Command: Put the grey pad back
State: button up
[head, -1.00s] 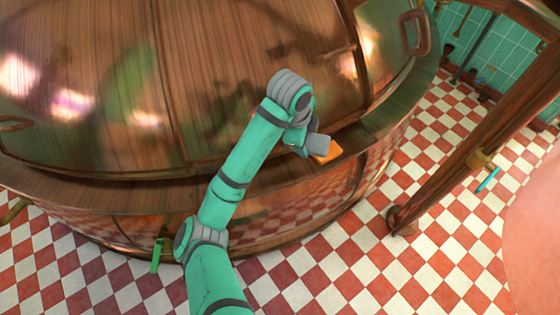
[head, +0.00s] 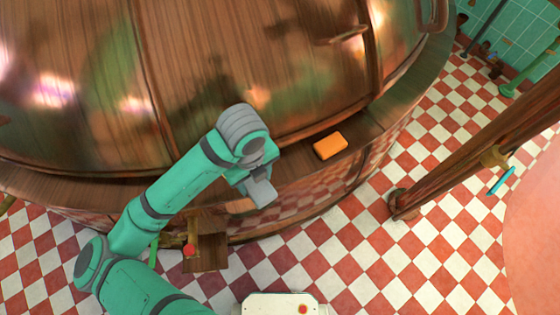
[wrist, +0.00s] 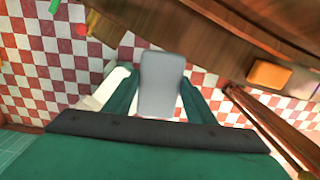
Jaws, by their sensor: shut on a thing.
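My gripper (head: 248,182) is shut on the grey pad (head: 261,191), a flat slab with rounded corners. In the head view the pad is held just off the kettle's front rim, over the near side, clear of the ledge. In the wrist view the pad (wrist: 161,75) sticks out between the two green fingers of my gripper (wrist: 160,100), with checkered floor behind it.
An orange block (head: 330,145) lies on the wooden ledge (head: 375,125) around the large copper kettle (head: 270,60). A small brown platform (head: 207,252) with a red knob (head: 190,250) is low at the left. A slanted wooden post (head: 450,170) stands right.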

jog(key=w+d+f, duration=0.4)
jog(key=w, duration=0.4)
send_over(278, 166)
jog(key=f, duration=0.5)
jog(key=shift+s+f, duration=0.1)
jog(key=shift+s, duration=0.1)
jog(key=shift+w+f, duration=0.2)
jog(key=shift+f, duration=1.6)
jog(key=o, duration=1)
